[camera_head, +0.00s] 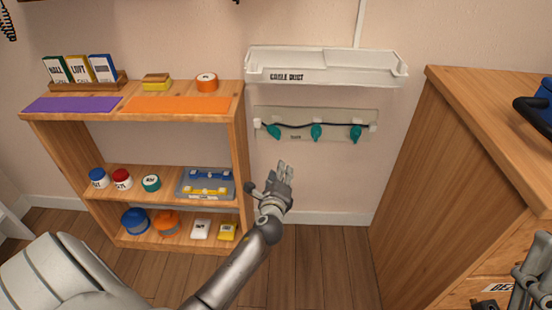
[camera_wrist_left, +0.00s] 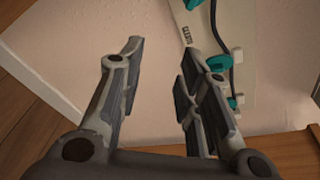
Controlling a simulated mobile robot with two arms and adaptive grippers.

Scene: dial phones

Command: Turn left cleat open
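A pale panel (camera_head: 340,120) on the wall bears three teal cleats along a black cable. The left cleat (camera_head: 274,132) is at the panel's left part; it also shows in the left wrist view (camera_wrist_left: 218,62). The middle cleat (camera_head: 316,132) and right cleat (camera_head: 356,133) are further right. Whether each is open or closed is too small to tell. My left gripper (camera_head: 281,169) is open and empty, below the left cleat and apart from it; its spread fingers show in the left wrist view (camera_wrist_left: 160,65). My right gripper (camera_head: 533,265) shows partly at the right edge.
A white cable duct (camera_head: 325,68) juts from the wall above the panel. A wooden shelf (camera_head: 238,130) with jars and boxes stands close on the left. A wooden cabinet (camera_head: 450,170) stands on the right. The floor between them is clear.

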